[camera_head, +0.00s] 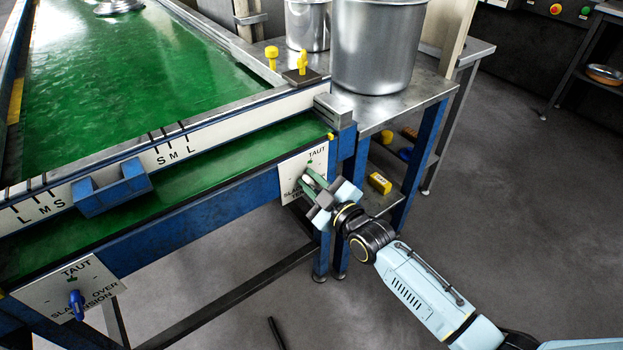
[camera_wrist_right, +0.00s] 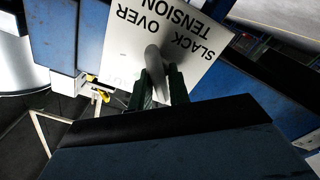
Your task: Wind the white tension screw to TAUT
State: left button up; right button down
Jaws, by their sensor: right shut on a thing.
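The right-hand tension plate (camera_head: 291,168) is mounted at the right end of the green conveyor's blue frame, marked TAUT at its top. My right gripper (camera_head: 308,184) is at this plate, its fingers reaching to its face. In the right wrist view, the plate (camera_wrist_right: 125,45) appears upside down with SLACK, OVER and TENSION lettering. There the dark fingers are shut on a pale grey-white screw handle (camera_wrist_right: 154,60) that stands out from the plate. In the head view the gripper hides this screw, so its pointing direction is unclear. My left gripper is out of view.
A second plate (camera_head: 70,289) at lower left carries a blue screw (camera_head: 76,304). A blue bracket (camera_head: 112,188) sticks out of the front rail. Large metal pots (camera_head: 375,45) stand on a steel table right of the conveyor. The floor at the front is mostly open.

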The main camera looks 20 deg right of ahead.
jog(key=m, duration=0.2)
jog(key=m+p, duration=0.2)
jog(key=m, duration=0.1)
jog(key=shift+w+d+r+m, duration=0.1)
jog(key=shift+d+r+m, duration=0.05)
jog(key=shift+d+m, duration=0.15)
jog(key=shift+m, duration=0.4)
jog(key=m, duration=0.2)
jog(key=shift+d+m+p, duration=0.1)
jog(key=shift+m+p, duration=0.2)
jog(key=shift+p, duration=0.1)
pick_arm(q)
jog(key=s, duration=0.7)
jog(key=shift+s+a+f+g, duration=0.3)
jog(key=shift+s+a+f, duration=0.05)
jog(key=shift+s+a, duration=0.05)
pick_arm(e)
jog(key=shift+w+d+m, duration=0.1)
jog(key=shift+d+m, duration=0.05)
jog(key=shift+m, duration=1.25)
jog(key=c, duration=1.4)
grip_release()
jog(key=shift+c, duration=0.2)
